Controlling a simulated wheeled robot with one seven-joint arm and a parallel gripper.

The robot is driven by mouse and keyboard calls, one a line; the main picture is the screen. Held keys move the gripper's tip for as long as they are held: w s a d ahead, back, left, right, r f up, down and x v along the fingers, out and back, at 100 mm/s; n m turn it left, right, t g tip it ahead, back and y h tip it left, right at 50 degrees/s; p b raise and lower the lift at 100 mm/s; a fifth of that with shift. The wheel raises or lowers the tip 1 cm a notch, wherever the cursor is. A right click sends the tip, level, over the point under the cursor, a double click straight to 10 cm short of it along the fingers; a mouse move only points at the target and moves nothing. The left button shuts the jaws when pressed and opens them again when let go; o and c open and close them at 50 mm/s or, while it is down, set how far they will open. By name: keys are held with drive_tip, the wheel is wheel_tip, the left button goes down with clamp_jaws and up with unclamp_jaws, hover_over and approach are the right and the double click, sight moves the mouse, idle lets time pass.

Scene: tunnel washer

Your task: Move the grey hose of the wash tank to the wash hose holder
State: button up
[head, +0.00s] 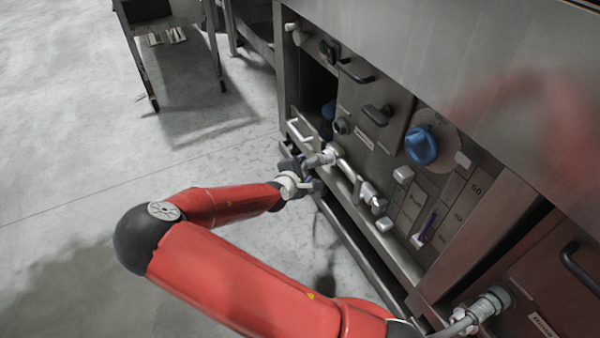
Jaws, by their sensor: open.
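My gripper (304,172) is open at the left end of the washer's front. It is right beside a pale grey cylindrical fitting (326,157) on the front ledge. I cannot tell whether the jaws touch or surround the fitting. A second metal fitting (369,195) sits further right along the same ledge. A grey hose with a thick round coupling (491,303) is at the lower right, against a dark panel; the hose runs down and left and is partly cut off. I cannot tell which fitting is the wash hose holder.
The washer panel carries a blue knob (421,146), black handles (376,115) and small labels. A protruding ledge (388,243) runs along its front. A dark metal table (170,22) stands at the upper left. The grey floor (70,150) at the left is clear.

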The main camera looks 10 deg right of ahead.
sight(304, 165)
drive_tip(key=shift+b+x, duration=0.3)
drive_tip(key=shift+x, duration=2.35)
clamp_jaws()
drive_tip(key=shift+s+a+f, duration=0.1)
drive_tip(key=shift+s+a, duration=0.25)
drive_tip(key=shift+a, duration=0.65)
drive_tip(key=shift+a+p, duration=0.1)
drive_tip(key=shift+p, duration=0.2)
drive_tip(key=shift+s+a, duration=0.2)
drive_tip(key=shift+a, duration=0.35)
drive_tip(key=shift+s+a, duration=0.25)
drive_tip(key=shift+a, duration=0.35)
drive_tip(key=shift+a, duration=0.15)
